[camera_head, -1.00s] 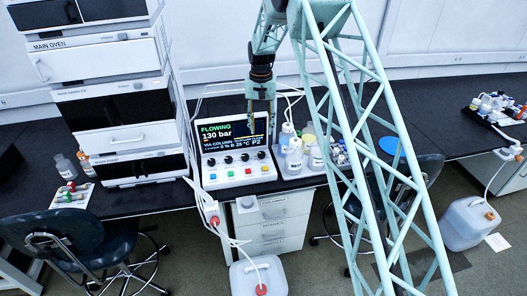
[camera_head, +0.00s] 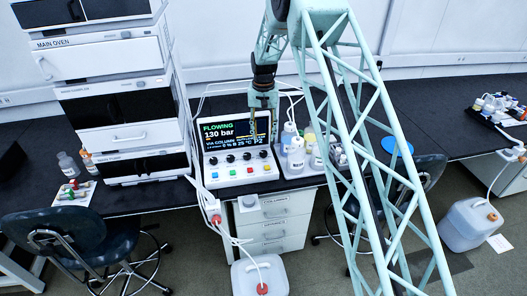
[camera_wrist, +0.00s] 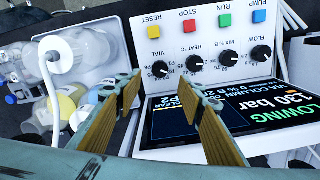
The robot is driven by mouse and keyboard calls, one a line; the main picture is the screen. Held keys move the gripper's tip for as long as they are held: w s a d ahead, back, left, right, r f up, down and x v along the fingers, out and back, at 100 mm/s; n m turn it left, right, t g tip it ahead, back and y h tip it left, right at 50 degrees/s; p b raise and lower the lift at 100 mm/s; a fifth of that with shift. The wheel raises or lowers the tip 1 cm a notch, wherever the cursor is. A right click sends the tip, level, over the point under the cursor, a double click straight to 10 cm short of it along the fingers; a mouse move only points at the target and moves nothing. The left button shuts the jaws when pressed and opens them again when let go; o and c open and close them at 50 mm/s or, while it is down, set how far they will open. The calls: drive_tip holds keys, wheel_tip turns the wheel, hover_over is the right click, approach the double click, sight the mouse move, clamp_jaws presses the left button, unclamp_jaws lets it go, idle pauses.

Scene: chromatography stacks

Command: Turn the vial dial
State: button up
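The vial dial (camera_wrist: 160,69) is a black knob with a white mark, at the left end of a row of dials in the wrist view, where the panel appears upside down. In the head view the vial dial (camera_head: 262,154) is the rightmost knob. My gripper (camera_wrist: 168,88) is open, with one finger on each side of the vial dial in the picture and nothing between them. In the head view my gripper (camera_head: 264,138) hangs in front of the screen, above the dial. The screen (camera_wrist: 215,110) reads FLOWING, 130 bar and P2.
Flow, mix and heat dials (camera_wrist: 195,63) sit beside the vial dial. Coloured buttons (camera_wrist: 190,27) line the panel's front. White bottles (camera_head: 295,155) stand close right of the console. The oven stack (camera_head: 125,110) stands to its left.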

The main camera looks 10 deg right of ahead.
sight(263, 153)
wheel_tip(263, 153, down, 10)
drive_tip(key=shift+r, duration=0.1)
idle(0.4)
drive_tip(key=shift+c, duration=0.3)
drive_tip(key=c, duration=0.8)
